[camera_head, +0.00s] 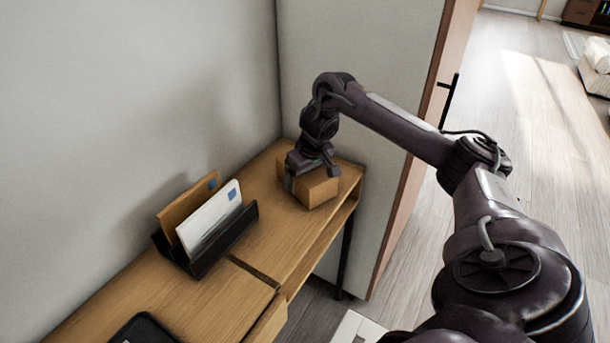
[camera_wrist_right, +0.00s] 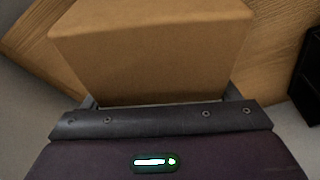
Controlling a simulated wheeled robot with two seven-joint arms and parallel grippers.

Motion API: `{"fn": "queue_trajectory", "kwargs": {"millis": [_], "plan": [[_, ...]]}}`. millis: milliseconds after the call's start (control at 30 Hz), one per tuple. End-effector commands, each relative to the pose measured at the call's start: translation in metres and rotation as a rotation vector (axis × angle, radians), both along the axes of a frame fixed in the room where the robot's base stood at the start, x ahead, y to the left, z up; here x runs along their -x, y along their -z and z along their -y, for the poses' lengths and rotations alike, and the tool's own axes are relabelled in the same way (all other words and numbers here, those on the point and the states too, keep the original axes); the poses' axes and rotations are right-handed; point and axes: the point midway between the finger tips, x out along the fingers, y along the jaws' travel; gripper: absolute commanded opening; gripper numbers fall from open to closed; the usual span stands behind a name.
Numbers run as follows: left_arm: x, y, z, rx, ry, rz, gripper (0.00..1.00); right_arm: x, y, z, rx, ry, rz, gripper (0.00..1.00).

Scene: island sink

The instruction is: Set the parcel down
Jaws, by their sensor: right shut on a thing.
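The parcel (camera_head: 318,188) is a small brown cardboard box at the far right end of the wooden desk (camera_head: 281,222). My right gripper (camera_head: 312,178) comes down over it from above and is shut on it. In the right wrist view the parcel (camera_wrist_right: 150,50) fills the upper middle, between the fingers. The parcel appears at or very close to the desk top; I cannot tell whether its underside touches. My left gripper is not in view.
A black letter holder (camera_head: 222,243) with a brown envelope (camera_head: 190,205) and a white envelope (camera_head: 210,220) stands against the wall. A dark device (camera_head: 143,330) lies at the near end. Bare desk lies between holder and parcel. A wall closes the desk's far end.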

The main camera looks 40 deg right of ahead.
Motion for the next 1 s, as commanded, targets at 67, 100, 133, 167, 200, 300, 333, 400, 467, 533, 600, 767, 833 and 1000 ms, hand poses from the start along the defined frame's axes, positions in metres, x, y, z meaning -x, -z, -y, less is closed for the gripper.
{"fn": "queue_trajectory", "kwargs": {"millis": [67,100,133,167,200,300,333,400,467,533,600,767,833,1000], "plan": [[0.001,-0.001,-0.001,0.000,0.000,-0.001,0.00,-0.001,-0.002,0.000,0.000,0.001,0.004,0.52],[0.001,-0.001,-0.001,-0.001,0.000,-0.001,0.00,-0.001,-0.003,0.000,0.000,0.001,0.004,0.52],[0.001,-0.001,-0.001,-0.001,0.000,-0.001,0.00,-0.001,-0.003,0.000,0.000,0.001,0.004,0.52],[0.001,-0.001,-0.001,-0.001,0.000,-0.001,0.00,-0.001,-0.003,0.000,0.000,0.001,0.004,0.52],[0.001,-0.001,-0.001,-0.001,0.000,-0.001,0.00,-0.001,-0.002,0.000,0.000,0.001,0.003,0.52],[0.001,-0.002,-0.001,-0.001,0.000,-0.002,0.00,0.000,0.000,0.000,0.000,0.000,0.002,0.52],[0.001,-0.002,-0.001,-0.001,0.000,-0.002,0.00,0.000,0.001,0.000,0.000,0.000,0.002,0.52],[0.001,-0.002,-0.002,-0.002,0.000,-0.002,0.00,0.000,0.001,0.000,0.000,0.000,0.002,0.91],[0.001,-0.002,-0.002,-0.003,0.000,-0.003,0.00,0.000,0.001,0.000,0.000,0.000,0.002,0.99],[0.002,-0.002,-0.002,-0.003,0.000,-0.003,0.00,0.000,0.001,0.000,0.000,0.000,0.002,1.00],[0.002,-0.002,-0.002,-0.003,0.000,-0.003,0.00,0.000,0.001,0.000,0.000,0.000,0.002,1.00],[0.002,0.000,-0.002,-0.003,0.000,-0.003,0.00,-0.001,-0.002,0.000,0.000,0.001,0.004,1.00],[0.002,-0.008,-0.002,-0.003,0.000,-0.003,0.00,0.001,-0.013,0.001,0.002,0.000,0.005,1.00],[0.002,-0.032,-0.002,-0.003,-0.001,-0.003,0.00,0.009,-0.049,0.000,0.003,0.000,0.006,1.00]]}}
